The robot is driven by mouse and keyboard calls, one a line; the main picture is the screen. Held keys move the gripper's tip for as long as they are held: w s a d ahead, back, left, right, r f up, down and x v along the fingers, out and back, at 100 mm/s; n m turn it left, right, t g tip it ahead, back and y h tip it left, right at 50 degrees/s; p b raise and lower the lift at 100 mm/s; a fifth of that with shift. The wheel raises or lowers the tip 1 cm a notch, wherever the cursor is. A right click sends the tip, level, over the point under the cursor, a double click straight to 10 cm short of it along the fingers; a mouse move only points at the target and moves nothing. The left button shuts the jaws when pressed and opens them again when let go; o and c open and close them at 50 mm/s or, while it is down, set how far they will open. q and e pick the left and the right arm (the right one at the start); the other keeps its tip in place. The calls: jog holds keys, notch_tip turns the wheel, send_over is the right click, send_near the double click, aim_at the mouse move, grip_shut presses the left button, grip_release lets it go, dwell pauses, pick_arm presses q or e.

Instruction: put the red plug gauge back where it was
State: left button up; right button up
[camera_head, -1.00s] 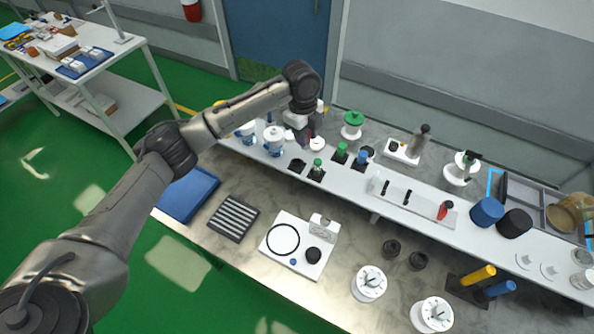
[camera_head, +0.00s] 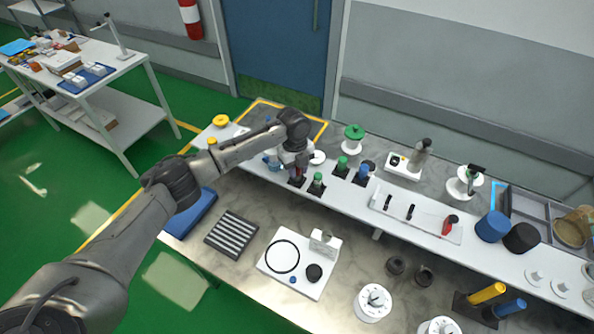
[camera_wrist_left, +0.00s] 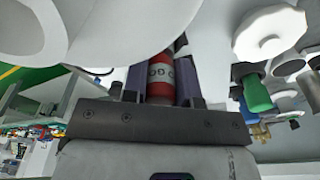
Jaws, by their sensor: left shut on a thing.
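The red plug gauge (camera_wrist_left: 160,80) shows in the left wrist view, with a white label band around it. It sits between the two fingers of my left gripper (camera_wrist_left: 161,72), which is shut on it. In the head view my left gripper (camera_head: 297,170) points down over a black square holder (camera_head: 297,183) on the raised white shelf. The gauge is mostly hidden there, and I cannot tell whether its lower end is inside the holder. A green plug gauge (camera_head: 317,181) stands in the neighbouring holder to the right.
Another green gauge (camera_head: 342,165) and a blue gauge (camera_head: 362,172) stand close by on the right. A green-topped white spool (camera_head: 354,137) is behind them. A white rack with tools (camera_head: 425,218) lies further right. Below the shelf are a ribbed black block (camera_head: 231,234) and a white plate (camera_head: 300,262).

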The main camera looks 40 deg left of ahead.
pick_arm(q)
jog(key=shift+f, duration=0.4)
jog(key=shift+f, duration=0.1)
jog(key=o, duration=0.9)
jog(key=shift+c, duration=0.2)
notch_tip(320, 180, up, 12)
jog(key=a, duration=0.1)
jog(key=shift+w+a, duration=0.2)
jog(key=shift+w, duration=0.1)
jog(key=shift+d, duration=0.1)
